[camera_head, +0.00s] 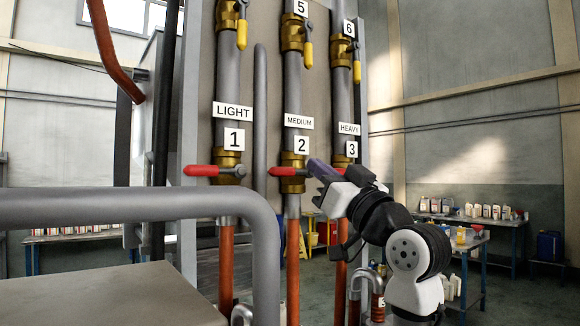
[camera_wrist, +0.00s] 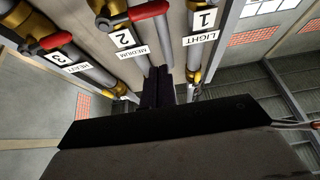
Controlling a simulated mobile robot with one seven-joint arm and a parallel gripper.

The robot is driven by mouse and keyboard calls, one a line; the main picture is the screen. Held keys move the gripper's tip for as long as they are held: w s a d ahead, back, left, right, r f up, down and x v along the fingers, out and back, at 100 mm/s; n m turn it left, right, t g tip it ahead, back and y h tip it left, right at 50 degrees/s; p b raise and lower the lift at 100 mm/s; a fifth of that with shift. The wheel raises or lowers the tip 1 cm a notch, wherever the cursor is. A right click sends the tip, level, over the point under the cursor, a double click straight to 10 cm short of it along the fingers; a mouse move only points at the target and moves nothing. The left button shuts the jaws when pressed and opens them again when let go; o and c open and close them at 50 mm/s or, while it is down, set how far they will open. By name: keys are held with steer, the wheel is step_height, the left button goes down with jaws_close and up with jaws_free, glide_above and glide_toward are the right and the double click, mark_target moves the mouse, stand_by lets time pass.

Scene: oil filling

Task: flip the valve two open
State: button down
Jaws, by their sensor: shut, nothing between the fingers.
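Valve two is a brass valve (camera_head: 293,185) below the "MEDIUM 2" label on the middle pipe. Its red handle (camera_head: 284,171) lies level, pointing left across the pipe. My gripper (camera_head: 313,167) is shut and empty, with its dark fingertips just right of valve two's body in the head view; whether they touch it cannot be told. In the wrist view, the dark fingers (camera_wrist: 158,86) point toward the pipe panel. The red handle of valve two (camera_wrist: 149,10) shows beyond the fingertips, apart from them in the picture, above the upside-down label 2.
Valve one's red handle (camera_head: 203,171) and valve three's red handle (camera_head: 339,170) flank valve two closely. Upper valves have yellow handles (camera_head: 307,53) hanging down. A thick grey pipe (camera_head: 150,203) crosses the front left. Workbenches with bottles (camera_head: 488,212) stand far back right.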

step_height(320, 180, up, 6)
steer(key=p, duration=0.6)
glide_above(292, 172)
steer(key=s, duration=0.3)
steer(key=shift+w+a+f+p, duration=0.1)
steer(key=shift+a+f+p, duration=0.1)
steer(key=shift+f, duration=1.05)
steer(key=shift+w+a+f+p, duration=0.1)
steer(key=shift+a+f, duration=0.05)
steer(key=shift+f, duration=1.05)
steer(key=shift+s, duration=0.1)
